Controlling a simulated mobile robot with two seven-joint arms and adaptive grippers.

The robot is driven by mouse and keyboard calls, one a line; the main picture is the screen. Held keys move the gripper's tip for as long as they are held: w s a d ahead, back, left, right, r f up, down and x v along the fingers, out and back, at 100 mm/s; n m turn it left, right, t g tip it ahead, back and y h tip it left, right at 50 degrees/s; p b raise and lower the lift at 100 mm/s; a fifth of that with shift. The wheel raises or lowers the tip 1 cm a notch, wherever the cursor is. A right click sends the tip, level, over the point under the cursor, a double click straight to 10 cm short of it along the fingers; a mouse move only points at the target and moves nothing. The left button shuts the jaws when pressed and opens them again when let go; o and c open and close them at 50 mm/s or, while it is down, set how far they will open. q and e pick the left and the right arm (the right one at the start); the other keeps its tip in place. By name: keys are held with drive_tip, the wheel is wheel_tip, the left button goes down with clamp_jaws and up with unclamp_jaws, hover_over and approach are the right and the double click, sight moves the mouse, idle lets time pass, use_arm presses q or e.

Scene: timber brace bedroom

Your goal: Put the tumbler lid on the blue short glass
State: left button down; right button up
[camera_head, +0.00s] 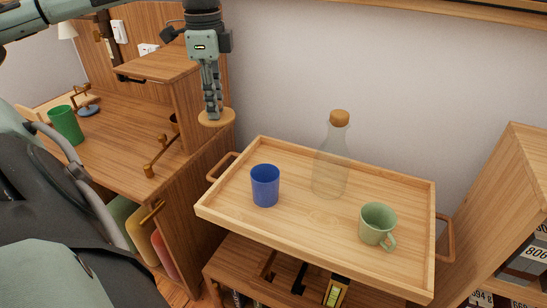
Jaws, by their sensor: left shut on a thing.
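The tumbler lid (228,118) is a round, flat, light-wood disc. My left gripper (213,113) points down from the top and is shut on the lid, holding it up to the left of the tray's back-left corner. The blue short glass (265,187) stands upright on the left part of the wooden tray (232,198), with its open top uncovered. It is below and to the right of the lid, apart from it. My right gripper is not in view.
A clear bottle with an orange-brown stopper (331,169) stands behind and right of the blue glass. A green mug (377,224) stands at the tray's front right. A desk (115,140) with a green cup (65,125) is left. A shelf (510,190) stands right.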

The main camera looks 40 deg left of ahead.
sight(225, 118)
use_arm(q)
drive_tip(key=shift+w+d+f, duration=0.15)
drive_tip(key=shift+d+f, duration=0.3)
drive_tip(key=shift+d, duration=0.2)
drive_tip(key=shift+w+d+f, duration=0.1)
drive_tip(key=shift+d+f, duration=0.35)
drive_tip(key=shift+d, duration=0.15)
drive_tip(key=w+d+f+b, duration=0.2)
drive_tip(key=w+d+f, duration=0.1)
drive_tip(key=d+f, duration=0.5)
drive_tip(key=shift+w+f, duration=0.2)
drive_tip(key=shift+f, duration=0.25)
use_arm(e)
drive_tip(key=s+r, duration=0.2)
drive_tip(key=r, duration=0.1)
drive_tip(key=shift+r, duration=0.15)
use_arm(q)
drive_tip(key=shift+a+f, duration=0.1)
drive_tip(key=shift+f, duration=0.5)
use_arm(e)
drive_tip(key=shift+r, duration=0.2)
use_arm(q)
drive_tip(key=c, duration=1.3)
unclamp_jaws()
drive_tip(key=shift+c, duration=0.2)
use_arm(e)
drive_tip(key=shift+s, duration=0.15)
